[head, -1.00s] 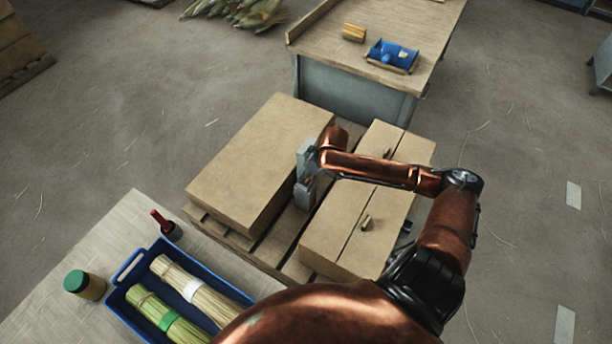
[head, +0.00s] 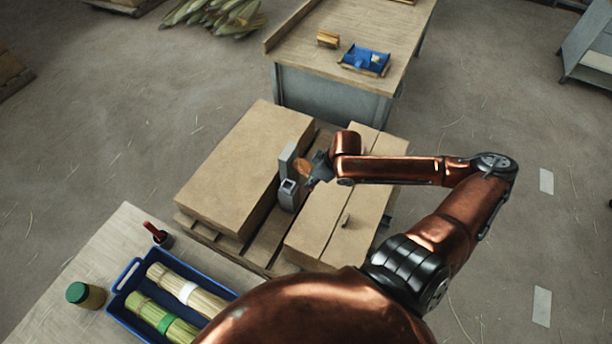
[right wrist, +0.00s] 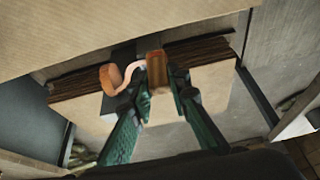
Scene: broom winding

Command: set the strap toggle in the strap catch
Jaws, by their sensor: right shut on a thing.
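My right gripper (head: 312,171) is just right of an upright grey bracket (head: 289,178), which looks like the strap catch. The bracket stands in the gap between the cardboard boxes and has a boxy, open-topped lower part. An orange-brown piece (head: 302,168), likely the strap toggle, shows at the fingertips, apart from the catch's lower part as far as I can tell. In the right wrist view my green fingers are closed on an orange-brown block (right wrist: 157,70). A pale curved piece with a rounded orange end (right wrist: 113,78) lies left of it. My left gripper is out of view.
A large cardboard box (head: 245,160) lies left of the gap and a flatter box (head: 325,225) right of it, on a slatted pallet (head: 215,236). A bench (head: 375,25) with a blue tool stands behind. A blue tray (head: 118,305) with broom bundles is front left.

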